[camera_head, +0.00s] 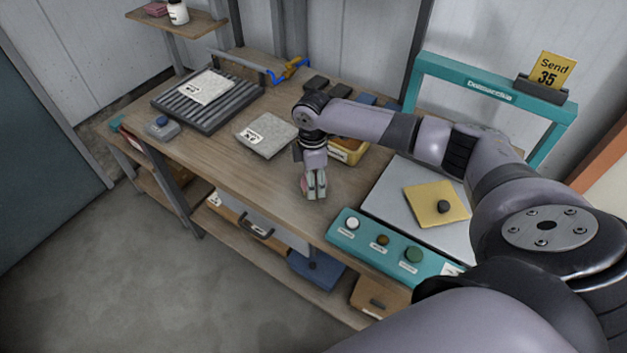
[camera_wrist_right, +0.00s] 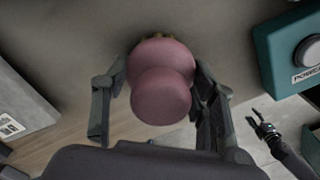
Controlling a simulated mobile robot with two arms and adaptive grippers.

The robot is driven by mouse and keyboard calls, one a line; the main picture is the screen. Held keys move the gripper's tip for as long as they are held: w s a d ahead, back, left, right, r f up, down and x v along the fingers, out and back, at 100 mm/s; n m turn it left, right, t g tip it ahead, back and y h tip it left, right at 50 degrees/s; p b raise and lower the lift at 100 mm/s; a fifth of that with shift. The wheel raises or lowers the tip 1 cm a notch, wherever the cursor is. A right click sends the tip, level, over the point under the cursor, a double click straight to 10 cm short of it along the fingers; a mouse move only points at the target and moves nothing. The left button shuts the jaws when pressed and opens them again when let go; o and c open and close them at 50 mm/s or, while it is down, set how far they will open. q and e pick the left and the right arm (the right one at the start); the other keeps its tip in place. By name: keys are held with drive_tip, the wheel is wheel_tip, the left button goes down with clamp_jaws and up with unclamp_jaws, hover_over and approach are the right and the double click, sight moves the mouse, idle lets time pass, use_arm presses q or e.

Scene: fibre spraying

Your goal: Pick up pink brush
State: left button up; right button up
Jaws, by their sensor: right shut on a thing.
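The pink brush (camera_wrist_right: 162,90) is between the fingers of my right gripper (camera_wrist_right: 160,110) in the right wrist view, seen end-on as two rounded pink shapes. The fingers press on it from both sides. In the head view my right gripper (camera_head: 314,186) points down over the front part of the wooden workbench (camera_head: 225,165), and only a small bit of pink shows at its fingers. I cannot tell whether the brush touches the bench top.
A teal button panel (camera_head: 385,245) and a grey plate with a yellow square (camera_head: 436,203) lie right of the gripper. A grey slab (camera_head: 266,135) and a roller rack (camera_head: 185,112) lie to the left. A teal frame (camera_head: 490,91) stands behind.

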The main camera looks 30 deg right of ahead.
wheel_tip(320, 180, up, 20)
drive_tip(key=b, duration=0.2)
drive_tip(key=o, duration=0.7)
drive_tip(key=shift+c, duration=0.2)
drive_tip(key=c, duration=0.5)
